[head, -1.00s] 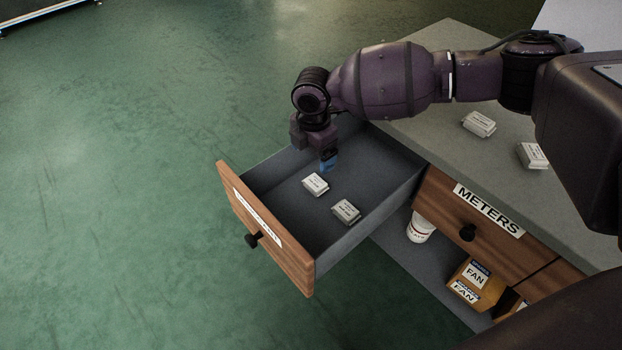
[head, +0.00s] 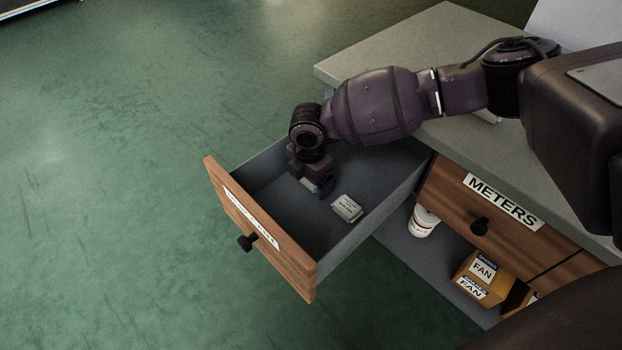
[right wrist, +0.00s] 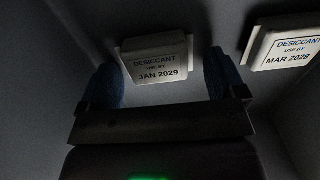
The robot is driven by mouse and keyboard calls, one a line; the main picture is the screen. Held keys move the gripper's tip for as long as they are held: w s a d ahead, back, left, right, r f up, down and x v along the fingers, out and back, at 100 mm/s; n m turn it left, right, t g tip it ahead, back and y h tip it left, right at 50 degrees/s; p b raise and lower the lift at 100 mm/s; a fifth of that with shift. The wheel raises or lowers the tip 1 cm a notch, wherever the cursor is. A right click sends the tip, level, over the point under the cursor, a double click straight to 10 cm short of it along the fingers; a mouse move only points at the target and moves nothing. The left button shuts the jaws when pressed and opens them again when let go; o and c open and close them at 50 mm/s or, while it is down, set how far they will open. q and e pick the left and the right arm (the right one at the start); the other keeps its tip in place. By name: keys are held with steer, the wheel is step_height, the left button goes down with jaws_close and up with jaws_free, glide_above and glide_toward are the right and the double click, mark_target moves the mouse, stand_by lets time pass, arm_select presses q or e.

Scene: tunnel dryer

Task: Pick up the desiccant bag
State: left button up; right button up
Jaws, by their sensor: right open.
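Two white desiccant bags lie in the open drawer (head: 282,232). One, labelled "JAN 2029" (right wrist: 156,60), is between the blue fingertips of my right gripper (right wrist: 162,82) in the right wrist view. In the head view this bag (head: 309,185) is mostly hidden by the gripper (head: 322,190). My right gripper is open, pointing down inside the drawer, with a finger on either side of the bag. I cannot tell whether the fingers touch it. The other bag, labelled "MAR 2028" (right wrist: 288,48), lies to the right; it also shows in the head view (head: 347,208). My left gripper is not in view.
The drawer walls stand close around the gripper. A closed drawer labelled "METERS" (head: 452,200) is to the right, under the grey countertop (head: 420,50). A white tub (head: 423,222) and fan boxes (head: 482,270) sit on the lower shelf. Green floor is clear at left.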

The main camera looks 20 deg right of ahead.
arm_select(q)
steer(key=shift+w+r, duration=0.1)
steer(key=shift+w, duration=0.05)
arm_select(e)
steer(key=shift+r, duration=0.25)
steer(key=shift+c, duration=0.4)
steer(key=c, duration=0.7)
steer(key=shift+c, duration=1.1)
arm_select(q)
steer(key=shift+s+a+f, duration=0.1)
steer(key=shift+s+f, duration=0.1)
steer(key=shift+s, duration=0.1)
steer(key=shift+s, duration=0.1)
arm_select(e)
step_height(320, 180, up, 6)
steer(key=shift+w+f+p, duration=0.15)
steer(key=shift+p, duration=0.75)
arm_select(q)
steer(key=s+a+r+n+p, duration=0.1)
steer(key=p, duration=0.3)
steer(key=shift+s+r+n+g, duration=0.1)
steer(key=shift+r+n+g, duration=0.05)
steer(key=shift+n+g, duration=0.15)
arm_select(e)
step_height(320, 180, up, 14)
steer(key=shift+r, duration=0.1)
